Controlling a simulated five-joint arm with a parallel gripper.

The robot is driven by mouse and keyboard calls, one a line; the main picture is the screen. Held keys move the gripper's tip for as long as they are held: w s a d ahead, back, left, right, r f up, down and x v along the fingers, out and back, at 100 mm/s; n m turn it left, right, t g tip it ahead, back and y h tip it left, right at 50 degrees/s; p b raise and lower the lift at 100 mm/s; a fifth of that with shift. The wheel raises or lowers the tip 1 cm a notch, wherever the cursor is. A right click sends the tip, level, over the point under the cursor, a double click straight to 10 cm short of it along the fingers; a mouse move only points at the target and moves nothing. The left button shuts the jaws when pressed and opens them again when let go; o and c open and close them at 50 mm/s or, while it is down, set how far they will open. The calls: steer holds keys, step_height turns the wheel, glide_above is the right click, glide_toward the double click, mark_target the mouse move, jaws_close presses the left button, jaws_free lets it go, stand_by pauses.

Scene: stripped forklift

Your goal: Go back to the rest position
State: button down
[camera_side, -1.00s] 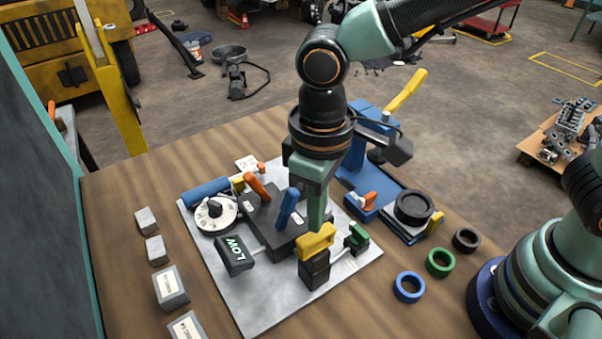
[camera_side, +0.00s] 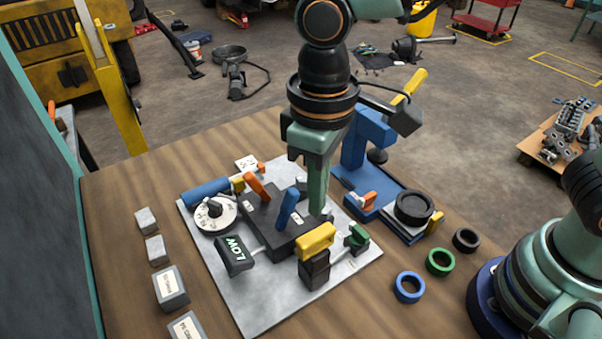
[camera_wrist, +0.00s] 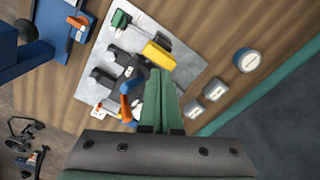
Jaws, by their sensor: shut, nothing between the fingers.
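My gripper (camera_side: 317,212) is shut and empty. It points down in the air above the grey plate (camera_side: 250,307), just behind the yellow block (camera_side: 316,241). The yellow block sits on top of a black block near the plate's front. In the wrist view my green fingers (camera_wrist: 160,75) lie together, side by side, and their tips overlap the view of the yellow block (camera_wrist: 158,56). A small gap shows between the fingertips and the yellow block in the side view.
On the plate are a blue lever (camera_side: 288,208), an orange lever (camera_side: 257,186), a white dial (camera_side: 213,213) and a LOW block (camera_side: 235,255). A blue press (camera_side: 367,137) stands behind right. Rings (camera_side: 408,287) lie at right, grey blocks (camera_side: 171,288) at left.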

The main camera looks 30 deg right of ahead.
steer(key=shift+r, duration=0.7)
steer(key=w+d+r+m+t, duration=0.1)
steer(key=d+r+m+t, duration=0.1)
steer(key=d, duration=1)
steer(key=w+d+r+m+t, duration=0.2)
steer(key=d+m+t, duration=0.1)
steer(key=d, duration=1)
steer(key=shift+m+t, duration=0.3)
steer(key=shift+m, duration=0.2)
